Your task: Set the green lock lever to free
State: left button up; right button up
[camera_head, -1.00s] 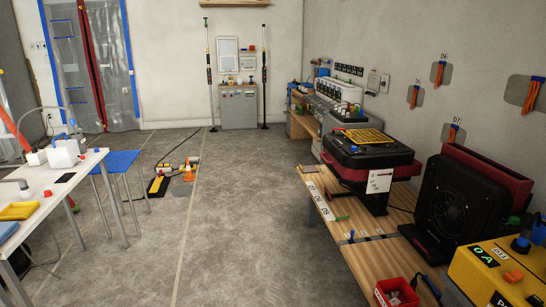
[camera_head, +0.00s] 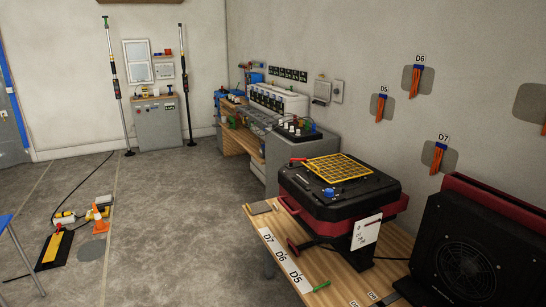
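A small green lever-like piece (camera_head: 321,286) shows at the front edge of the wooden bench (camera_head: 385,280), beside the D5 label. It is too small to tell whether it is the lock lever or how it is set. A black and red machine (camera_head: 338,190) with a yellow grid on top stands on the bench behind it. A red-tipped handle (camera_head: 296,246) juts from under this machine toward the bench front. Neither of my grippers is in view.
A large black fan unit (camera_head: 470,250) stands at the right of the bench. A label strip (camera_head: 282,262) runs along the bench edge. The middle floor is clear.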

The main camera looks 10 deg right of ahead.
aim_at(329, 282)
jog(key=i+z, duration=0.5)
jog(key=i+j+z, duration=0.15)
jog(key=i+z, duration=0.35)
jog(key=i+j+z, duration=0.3)
jog(key=z, duration=0.2)
jog(key=i+j, duration=0.05)
jog(key=i, duration=0.05)
